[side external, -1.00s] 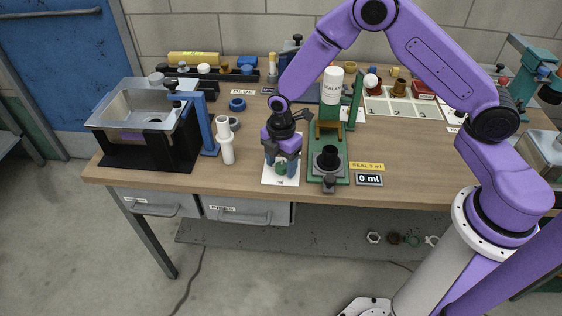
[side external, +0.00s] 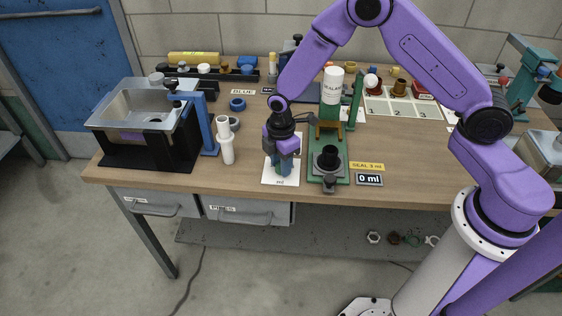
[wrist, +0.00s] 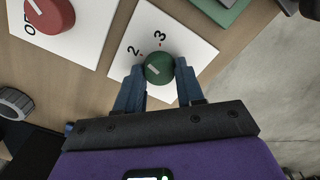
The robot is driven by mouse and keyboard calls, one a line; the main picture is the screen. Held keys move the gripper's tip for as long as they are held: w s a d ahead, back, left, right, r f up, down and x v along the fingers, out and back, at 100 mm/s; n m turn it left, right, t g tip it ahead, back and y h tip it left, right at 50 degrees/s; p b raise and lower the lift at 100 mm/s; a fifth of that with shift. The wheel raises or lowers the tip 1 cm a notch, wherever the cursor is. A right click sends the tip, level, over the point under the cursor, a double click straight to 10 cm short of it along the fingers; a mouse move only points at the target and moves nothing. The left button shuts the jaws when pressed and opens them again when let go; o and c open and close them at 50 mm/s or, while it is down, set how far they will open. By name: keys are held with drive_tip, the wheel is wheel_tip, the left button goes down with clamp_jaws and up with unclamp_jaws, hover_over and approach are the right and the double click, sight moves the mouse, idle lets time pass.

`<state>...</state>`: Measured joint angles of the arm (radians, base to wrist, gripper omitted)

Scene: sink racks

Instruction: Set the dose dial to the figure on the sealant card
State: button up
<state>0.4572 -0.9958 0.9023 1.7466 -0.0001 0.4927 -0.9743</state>
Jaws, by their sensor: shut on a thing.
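The dose dial is a round green knob (wrist: 158,68) with a pale pointer mark, on a white plate (wrist: 192,42) marked 2 and 3. The mark slants toward the upper left, roughly on the side of the 2; its exact reading is unclear. My gripper (wrist: 159,80) is shut on the knob, one blue finger on each side. In the side view my gripper (side external: 283,170) points down over the white dial plate (side external: 281,182) and hides the knob. The yellow sealant card (side external: 366,166) reads SEAL 3 ml. A small display (side external: 369,180) reads 0 ml.
The green dispenser stand (side external: 330,177) with its white sealant bottle (side external: 333,86) stands close right of my gripper. White pipe pieces (side external: 226,145) stand to the left. A red knob (wrist: 50,14) on another plate shows in the wrist view. The table edge lies close in front.

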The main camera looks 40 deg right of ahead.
drive_tip(key=m, duration=0.4)
drive_tip(key=shift+m, duration=2.5)
drive_tip(key=o, duration=1)
drive_tip(key=shift+o, duration=0.2)
wheel_tip(320, 180, up, 18)
drive_tip(key=shift+f, duration=0.25)
